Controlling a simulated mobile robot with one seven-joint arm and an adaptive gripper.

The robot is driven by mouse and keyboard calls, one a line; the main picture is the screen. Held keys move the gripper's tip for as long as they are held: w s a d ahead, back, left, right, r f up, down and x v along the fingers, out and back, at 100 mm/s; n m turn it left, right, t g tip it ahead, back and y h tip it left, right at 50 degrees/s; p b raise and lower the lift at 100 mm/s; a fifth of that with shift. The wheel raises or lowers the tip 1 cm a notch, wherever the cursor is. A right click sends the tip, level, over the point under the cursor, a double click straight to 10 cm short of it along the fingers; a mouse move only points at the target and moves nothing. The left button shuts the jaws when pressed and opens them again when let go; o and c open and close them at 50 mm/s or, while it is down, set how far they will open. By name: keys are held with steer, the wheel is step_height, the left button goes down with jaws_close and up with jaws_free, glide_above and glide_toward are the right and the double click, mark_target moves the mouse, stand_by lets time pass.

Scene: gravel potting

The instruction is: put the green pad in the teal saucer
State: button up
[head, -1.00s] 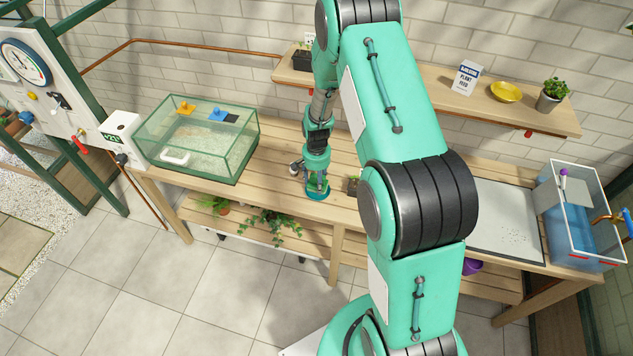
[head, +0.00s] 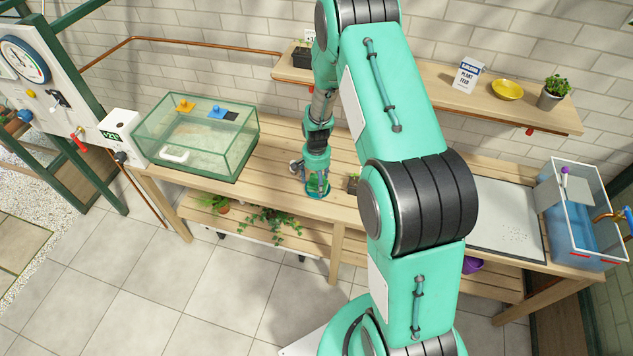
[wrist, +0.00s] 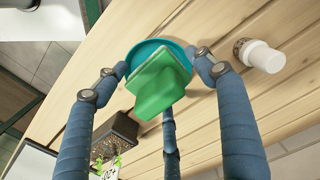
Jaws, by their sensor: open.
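The green pad (wrist: 160,80), a flat block with a narrower grip, shows in the wrist view between the fingers of my gripper (wrist: 160,84). The teal saucer (wrist: 137,51) is on the wooden bench directly behind the pad in that view, its rim showing around the pad's upper side. The pad overlaps the saucer; I cannot tell whether it rests fully inside or touches its floor. My gripper is open, its blue fingers spread around pad and saucer. In the head view my gripper (head: 317,187) points down at the bench, and pad and saucer are mostly hidden by the fingers.
A white-and-brown cylinder (wrist: 262,57) lies right of the saucer in the wrist view. A small soil planter (wrist: 117,135) stands at lower left. In the head view a glass tank (head: 200,135) stands left, a grey tray (head: 500,220) and blue water tank (head: 575,215) right.

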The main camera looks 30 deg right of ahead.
steer(key=shift+r, duration=0.15)
steer(key=shift+w+r+p, duration=0.1)
steer(key=shift+r+p, duration=0.35)
steer(key=shift+r, duration=0.35)
step_height(320, 180, up, 11)
steer(key=shift+r, duration=0.2)
